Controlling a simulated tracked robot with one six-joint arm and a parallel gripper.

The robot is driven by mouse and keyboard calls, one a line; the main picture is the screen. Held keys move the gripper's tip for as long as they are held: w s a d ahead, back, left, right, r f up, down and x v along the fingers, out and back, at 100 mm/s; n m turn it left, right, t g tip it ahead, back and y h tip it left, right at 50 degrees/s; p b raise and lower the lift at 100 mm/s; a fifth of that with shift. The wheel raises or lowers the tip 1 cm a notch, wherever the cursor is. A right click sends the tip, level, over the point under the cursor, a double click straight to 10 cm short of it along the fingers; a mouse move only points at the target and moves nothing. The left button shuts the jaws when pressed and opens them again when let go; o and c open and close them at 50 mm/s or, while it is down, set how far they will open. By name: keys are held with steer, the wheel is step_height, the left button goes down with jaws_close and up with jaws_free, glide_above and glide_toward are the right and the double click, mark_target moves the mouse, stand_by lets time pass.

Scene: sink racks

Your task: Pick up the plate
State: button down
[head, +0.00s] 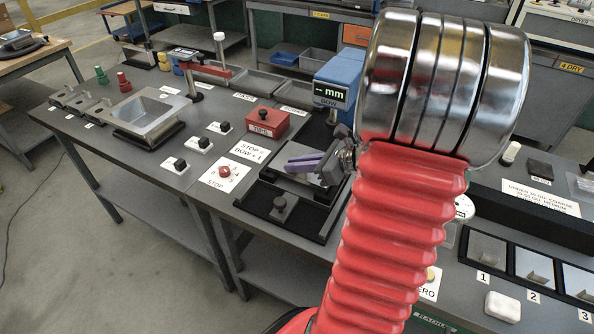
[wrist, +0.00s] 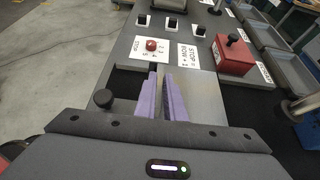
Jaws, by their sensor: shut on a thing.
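My gripper (head: 304,162) shows its purple finger pads over the bench fixture in the head view. In the wrist view the two purple fingers (wrist: 163,90) point away from the camera, close together, with a grey edge between them. They are shut on the plate (wrist: 200,98), a flat light-grey metal piece that shows mostly to the right of the fingers. In the head view the plate (head: 292,182) is partly covered by the gripper, at the black-edged fixture. I cannot tell whether the plate touches the fixture.
A dark knob (head: 279,204) stands in front of the plate. A red box (head: 264,122) and a blue "mm" gauge (head: 338,88) stand behind.

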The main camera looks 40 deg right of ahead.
step_height(320, 180, up, 7)
steer(key=shift+r, duration=0.2)
steer(key=shift+s, duration=0.1)
stand_by(0.6)
